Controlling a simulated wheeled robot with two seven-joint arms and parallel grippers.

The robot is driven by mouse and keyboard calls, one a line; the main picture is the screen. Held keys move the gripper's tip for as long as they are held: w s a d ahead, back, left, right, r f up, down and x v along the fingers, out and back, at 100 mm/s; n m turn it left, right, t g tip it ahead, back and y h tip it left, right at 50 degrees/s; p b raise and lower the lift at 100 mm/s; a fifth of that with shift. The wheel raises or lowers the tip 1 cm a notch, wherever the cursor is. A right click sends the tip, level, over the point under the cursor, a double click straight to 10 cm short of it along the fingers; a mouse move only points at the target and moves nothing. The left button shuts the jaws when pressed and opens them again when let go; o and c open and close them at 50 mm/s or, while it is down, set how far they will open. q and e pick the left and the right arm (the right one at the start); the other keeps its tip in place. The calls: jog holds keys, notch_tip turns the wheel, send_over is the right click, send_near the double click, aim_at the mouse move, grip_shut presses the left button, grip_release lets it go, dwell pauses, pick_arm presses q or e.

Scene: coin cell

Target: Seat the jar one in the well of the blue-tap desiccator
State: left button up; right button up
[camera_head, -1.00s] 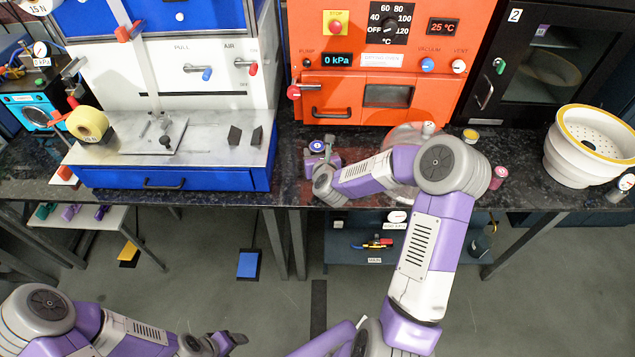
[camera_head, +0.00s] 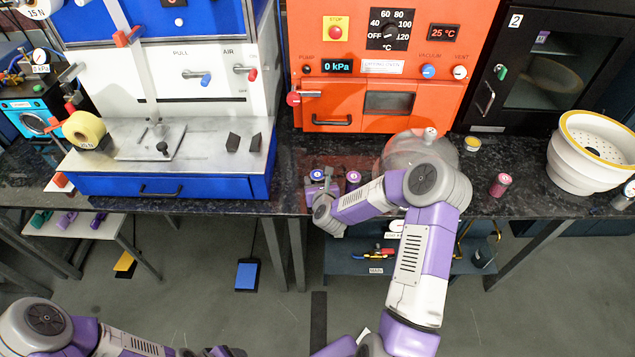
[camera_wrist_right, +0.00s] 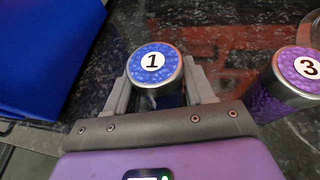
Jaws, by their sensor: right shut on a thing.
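Jar one (camera_head: 317,175) has a blue lid with a white "1" label and stands near the counter's front edge. My right gripper (camera_wrist_right: 157,90) is shut on it, one finger on each side; the lid of jar one (camera_wrist_right: 153,64) shows between them in the right wrist view. In the head view the right gripper (camera_head: 321,190) partly hides the jar. A clear glass dome (camera_head: 405,153) with a white knob sits behind my right forearm. I cannot make out a blue tap or a well. My left gripper (camera_head: 226,352) is cut off at the bottom edge.
Purple jar three (camera_head: 353,177) stands close right of jar one, also in the right wrist view (camera_wrist_right: 297,72). A yellow-lidded jar (camera_head: 472,142), a pink jar (camera_head: 501,184) and a white bowl with a perforated plate (camera_head: 563,165) are further right. The orange oven (camera_head: 345,108) stands behind.

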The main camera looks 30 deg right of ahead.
jog(key=shift+f, duration=0.2)
jog(key=o, duration=1.1)
jog(key=shift+o, duration=0.2)
jog(key=shift+r, duration=0.1)
